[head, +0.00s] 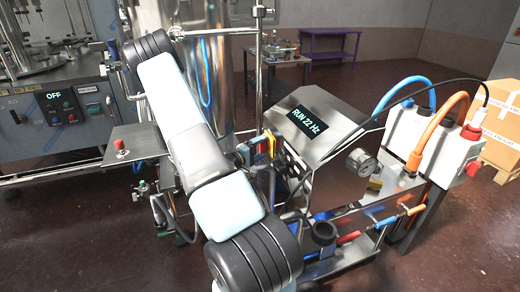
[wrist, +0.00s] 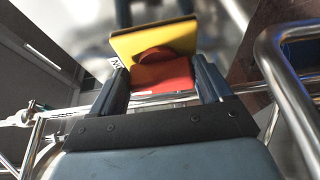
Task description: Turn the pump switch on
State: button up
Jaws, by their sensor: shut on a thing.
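The pump switch is a red knob (wrist: 165,77) on a yellow plate (wrist: 152,40), in the middle of the wrist view. In the head view the yellow plate (head: 271,141) shows small beside the steel display box. My gripper (wrist: 160,82) has one finger on each side of the red knob and is shut on it. In the head view my gripper (head: 256,150) is partly hidden by my arm. A few letters show at the plate's left edge, but the knob's exact turn is hard to tell. The display (head: 306,117) reads "RUN 22 Hz".
A pressure gauge (head: 362,162), pipes and white boxes (head: 449,150) with blue and orange cables stand to the right. A steel tube frame (wrist: 285,85) runs close at right in the wrist view. A cabinet panel (head: 70,110) reading "OFF" is at left.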

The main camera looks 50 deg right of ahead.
jog(key=shift+s+f, duration=0.2)
jog(key=shift+f, duration=0.05)
jog(key=o, duration=0.7)
jog(key=shift+o, duration=1.4)
jog(key=shift+w+r, duration=0.1)
jog(key=w+a, duration=0.1)
jog(key=a, duration=1.2)
jog(key=shift+w+a, duration=0.3)
jog(key=shift+a, duration=0.05)
